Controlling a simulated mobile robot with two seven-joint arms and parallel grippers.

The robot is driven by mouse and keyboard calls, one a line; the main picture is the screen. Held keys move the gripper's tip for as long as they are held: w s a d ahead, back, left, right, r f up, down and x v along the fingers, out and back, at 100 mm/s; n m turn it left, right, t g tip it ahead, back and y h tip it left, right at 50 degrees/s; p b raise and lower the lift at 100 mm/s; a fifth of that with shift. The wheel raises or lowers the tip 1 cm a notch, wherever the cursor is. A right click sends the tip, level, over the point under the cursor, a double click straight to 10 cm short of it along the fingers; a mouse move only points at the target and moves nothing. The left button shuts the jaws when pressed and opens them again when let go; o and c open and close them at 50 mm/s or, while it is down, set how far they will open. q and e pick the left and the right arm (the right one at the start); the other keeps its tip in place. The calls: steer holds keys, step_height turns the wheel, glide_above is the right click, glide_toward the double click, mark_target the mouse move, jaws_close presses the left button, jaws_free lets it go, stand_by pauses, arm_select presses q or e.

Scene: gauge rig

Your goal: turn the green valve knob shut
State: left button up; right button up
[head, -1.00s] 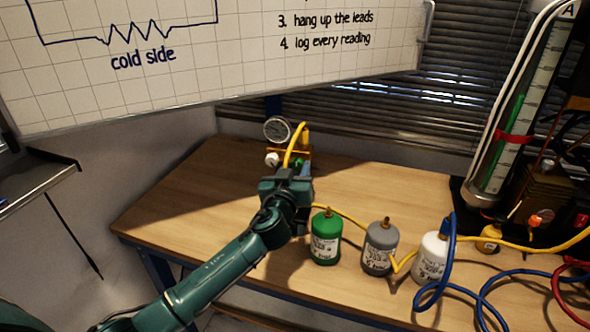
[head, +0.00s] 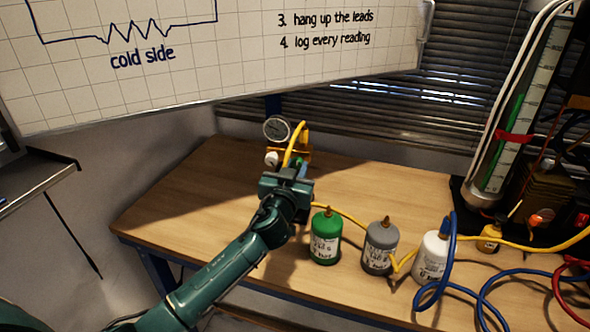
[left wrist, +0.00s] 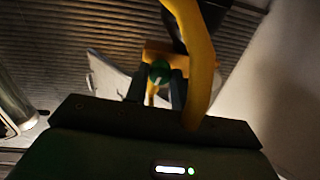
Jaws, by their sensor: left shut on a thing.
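The green valve knob (left wrist: 159,72) shows in the left wrist view, in front of a yellow-orange block (left wrist: 157,53). My left gripper (left wrist: 158,84) has one finger on each side of the knob and is shut on it. In the head view my left gripper (head: 292,171) reaches the valve rig at the back of the bench and hides most of the knob. A round gauge (head: 277,129) and a white knob (head: 271,159) stand just left of it. My right gripper is in neither view.
A yellow hose (head: 296,141) arches close by my left gripper. Green (head: 325,240), grey (head: 380,248) and white (head: 432,257) bottles stand to the right on the wooden bench (head: 190,197). Blue, yellow and red hoses lie farther right. The bench's left part is clear.

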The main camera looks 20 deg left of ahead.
arm_select(q)
steer(key=m, duration=0.4)
steer(key=shift+m, duration=0.3)
steer(key=m+p, duration=0.1)
steer(key=m, duration=0.2)
steer(key=shift+m, duration=0.3)
steer(key=m+p, duration=0.1)
steer(key=m, duration=0.2)
steer(key=shift+m, duration=0.3)
steer(key=shift+m+p, duration=0.35)
steer(key=shift+m, duration=1.45)
steer(key=o, duration=1)
steer(key=s+b, duration=0.1)
steer(key=s, duration=1.2)
steer(key=shift+d, duration=0.4)
